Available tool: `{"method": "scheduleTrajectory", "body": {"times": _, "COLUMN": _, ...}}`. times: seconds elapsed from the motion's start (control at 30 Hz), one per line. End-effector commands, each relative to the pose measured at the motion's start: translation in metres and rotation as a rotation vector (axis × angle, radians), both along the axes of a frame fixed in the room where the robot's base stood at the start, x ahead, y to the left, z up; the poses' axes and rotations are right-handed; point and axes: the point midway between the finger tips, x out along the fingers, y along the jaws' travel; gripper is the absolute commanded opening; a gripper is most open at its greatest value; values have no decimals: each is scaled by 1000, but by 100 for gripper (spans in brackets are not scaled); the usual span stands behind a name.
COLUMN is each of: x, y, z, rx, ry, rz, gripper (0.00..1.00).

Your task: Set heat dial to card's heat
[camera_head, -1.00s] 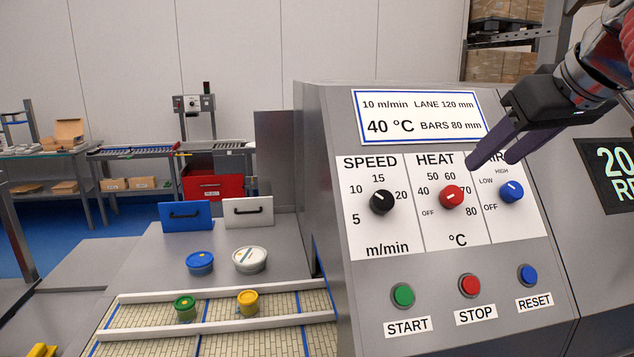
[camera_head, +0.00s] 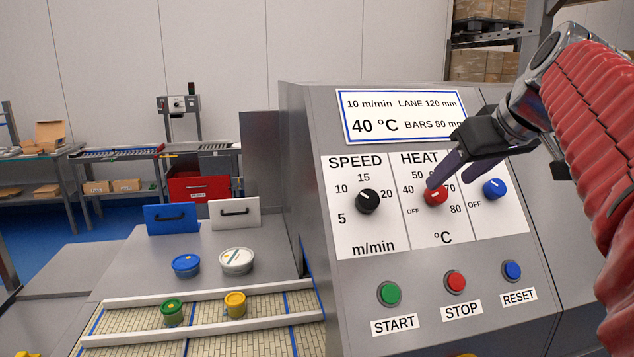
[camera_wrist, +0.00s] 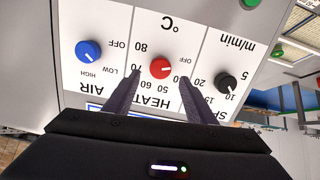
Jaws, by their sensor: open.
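The red heat dial (camera_head: 435,196) is on the sloped panel between the speed and air dials. It also shows in the wrist view (camera_wrist: 160,69), upside down. Its white mark seems to point toward OFF. The card (camera_head: 400,115) above reads 40 °C, 10 m/min, LANE 120 mm and BARS 80 mm. My gripper (camera_head: 450,182) is open and empty in front of the heat scale. In the wrist view the dial lies between the lines of its fingers, just beyond the tips; contact cannot be told. One finger hides part of the scale in the head view.
The black speed dial (camera_head: 367,201) and blue air dial (camera_head: 494,188) flank the heat dial closely. Green start (camera_head: 389,293), red stop (camera_head: 455,282) and blue reset (camera_head: 512,270) buttons sit below. Tubs stand at left near a conveyor (camera_head: 205,323).

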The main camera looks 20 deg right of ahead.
Motion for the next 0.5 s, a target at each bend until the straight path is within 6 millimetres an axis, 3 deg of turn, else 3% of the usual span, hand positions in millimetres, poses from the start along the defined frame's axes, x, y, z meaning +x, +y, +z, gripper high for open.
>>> {"method": "scheduleTrajectory", "body": {"times": 0.3, "x": 33, "y": -1, "z": -33, "rx": 1, "ry": 2, "rz": 3, "gripper": 50}}
{"method": "scheduleTrajectory", "body": {"times": 0.5, "x": 41, "y": -2, "z": -41, "rx": 0, "ry": 1, "rz": 3, "gripper": 50}}
